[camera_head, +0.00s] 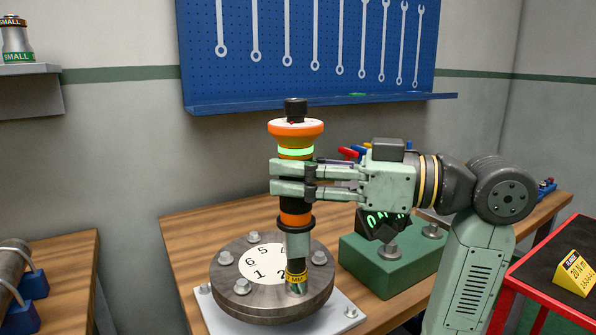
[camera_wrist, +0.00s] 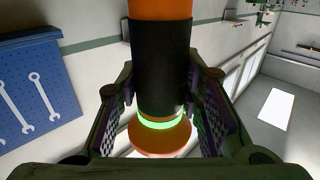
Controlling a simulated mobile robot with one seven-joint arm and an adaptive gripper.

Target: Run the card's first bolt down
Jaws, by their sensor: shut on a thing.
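My gripper (camera_head: 292,178) is shut around the dark grip of an upright power driver (camera_head: 295,214) with orange bands and a glowing green ring. In the wrist view the driver's grip (camera_wrist: 160,60) stands between my two fingers. Its socket (camera_head: 297,250), with a yellow band ending in "MM", points down at the front-right of the round steel flange (camera_head: 250,308), beside the "2". The bolt there is hidden; I cannot tell how far the socket sits over it. Other bolt heads (camera_head: 241,286) stand around the white numbered disc (camera_head: 262,262). A yellow card (camera_head: 576,272) reads "20 Nm"; its lower line is unclear.
The flange sits on a pale plate (camera_head: 350,312) on the wooden bench (camera_head: 190,226). A green block (camera_head: 372,270) with metal posts stands right of it, under my wrist. A red-framed cart (camera_head: 533,262) is at right. A blue wrench board (camera_head: 300,50) hangs behind.

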